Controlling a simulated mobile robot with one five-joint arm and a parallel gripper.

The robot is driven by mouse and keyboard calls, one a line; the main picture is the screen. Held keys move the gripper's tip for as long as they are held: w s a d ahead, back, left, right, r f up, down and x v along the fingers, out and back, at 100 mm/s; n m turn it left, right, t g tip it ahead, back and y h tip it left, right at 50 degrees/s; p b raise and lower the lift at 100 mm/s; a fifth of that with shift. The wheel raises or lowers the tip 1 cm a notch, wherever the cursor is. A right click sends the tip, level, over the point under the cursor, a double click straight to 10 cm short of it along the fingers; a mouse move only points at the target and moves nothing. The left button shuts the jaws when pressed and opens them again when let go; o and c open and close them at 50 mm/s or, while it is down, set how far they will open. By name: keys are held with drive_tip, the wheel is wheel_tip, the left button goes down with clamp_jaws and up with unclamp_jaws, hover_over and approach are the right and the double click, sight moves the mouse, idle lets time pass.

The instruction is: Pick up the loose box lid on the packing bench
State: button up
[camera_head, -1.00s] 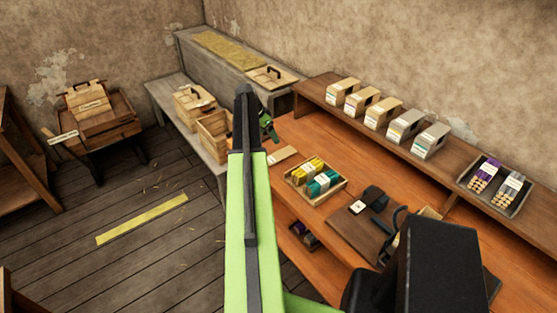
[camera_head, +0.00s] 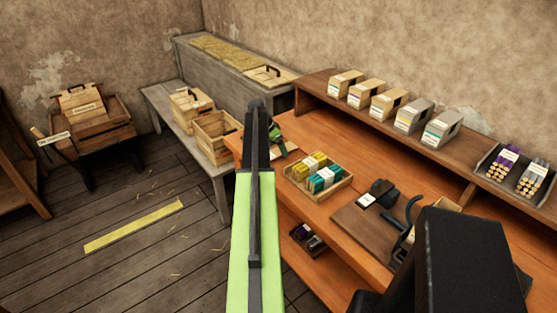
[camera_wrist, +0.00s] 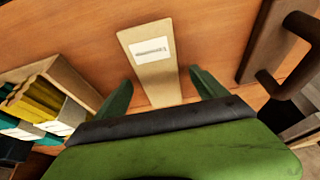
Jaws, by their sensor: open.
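A pale wooden lid (camera_head: 268,73) with a dark handle lies on the grey ledge at the back, beyond the open wooden box (camera_head: 214,135). My gripper (camera_head: 282,146) is mostly hidden behind my arm, over the left end of the orange bench. The wrist view shows its two green fingers (camera_wrist: 159,92) spread open and empty. A flat tan piece with a white label (camera_wrist: 151,60) shows between and beyond them. At the right of that view is a dark brown piece with a bar handle (camera_wrist: 280,50); I cannot tell what it belongs to.
A closed handled box (camera_head: 190,103) stands on the grey bench (camera_head: 160,100). A tray of yellow and teal bundles (camera_head: 318,178) is right of my gripper and shows at left in the wrist view. Labelled cartons (camera_head: 390,101) line the raised shelf. Floor at left is mostly clear.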

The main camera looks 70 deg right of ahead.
drive_tip(key=shift+s+d+f, duration=0.1)
drive_tip(key=shift+d+f, duration=0.05)
drive_tip(key=shift+f, duration=0.45)
drive_tip(key=shift+r, duration=0.2)
drive_tip(key=c, duration=1.4)
drive_tip(key=shift+c, duration=0.2)
